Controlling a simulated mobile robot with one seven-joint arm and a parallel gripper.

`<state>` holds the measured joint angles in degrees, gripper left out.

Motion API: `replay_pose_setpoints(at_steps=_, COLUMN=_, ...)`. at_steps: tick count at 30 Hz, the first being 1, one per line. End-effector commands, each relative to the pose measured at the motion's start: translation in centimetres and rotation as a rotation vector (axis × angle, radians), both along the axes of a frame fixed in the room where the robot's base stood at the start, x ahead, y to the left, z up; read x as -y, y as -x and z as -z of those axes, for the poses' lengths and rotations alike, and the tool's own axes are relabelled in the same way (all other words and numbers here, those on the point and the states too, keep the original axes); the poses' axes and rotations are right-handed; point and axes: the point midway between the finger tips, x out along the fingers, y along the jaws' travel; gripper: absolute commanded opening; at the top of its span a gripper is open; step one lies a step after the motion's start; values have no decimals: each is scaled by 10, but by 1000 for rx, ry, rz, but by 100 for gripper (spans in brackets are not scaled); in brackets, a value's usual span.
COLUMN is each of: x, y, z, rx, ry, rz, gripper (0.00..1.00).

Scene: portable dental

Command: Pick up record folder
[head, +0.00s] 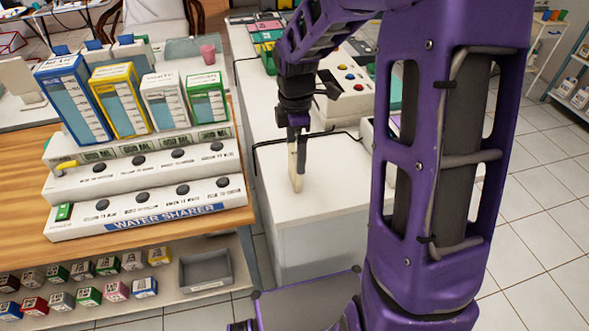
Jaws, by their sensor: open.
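My gripper (298,182) hangs fingers-down over the white top of a cabinet (335,170), left of my purple arm. A narrow beige strip and a dark strip show side by side at its tip. I cannot tell whether the beige strip is a finger or a thin thing seen edge-on. The jaws are open, with nothing clearly held. No record folder can be made out for certain. Flat coloured items (266,28) lie on the far counter, too small to identify.
A wooden table (30,190) at left carries a stepped "WATER SHARER" unit (160,222) and several coloured boxes (120,98). A grey tray (206,270) and small boxes sit on the shelf below. A device with buttons (345,85) stands behind the gripper. Tiled floor (540,220) is clear at right.

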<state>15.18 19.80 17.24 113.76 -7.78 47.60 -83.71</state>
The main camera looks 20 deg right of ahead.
Motion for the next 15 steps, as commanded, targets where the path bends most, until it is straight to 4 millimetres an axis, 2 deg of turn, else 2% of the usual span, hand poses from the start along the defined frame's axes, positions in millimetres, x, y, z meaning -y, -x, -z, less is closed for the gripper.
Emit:
replay_pose_setpoints(at_steps=3, x=0, y=1, z=19, rx=-3, ry=0, rz=0, gripper=100)
replay_pose_setpoints(at_steps=10, x=0, y=0, z=34, rx=-1, ry=0, rz=1, gripper=100)
replay_pose_setpoints(at_steps=15, x=-2, y=-1, z=60, rx=-3, ry=-1, rz=0, gripper=100)
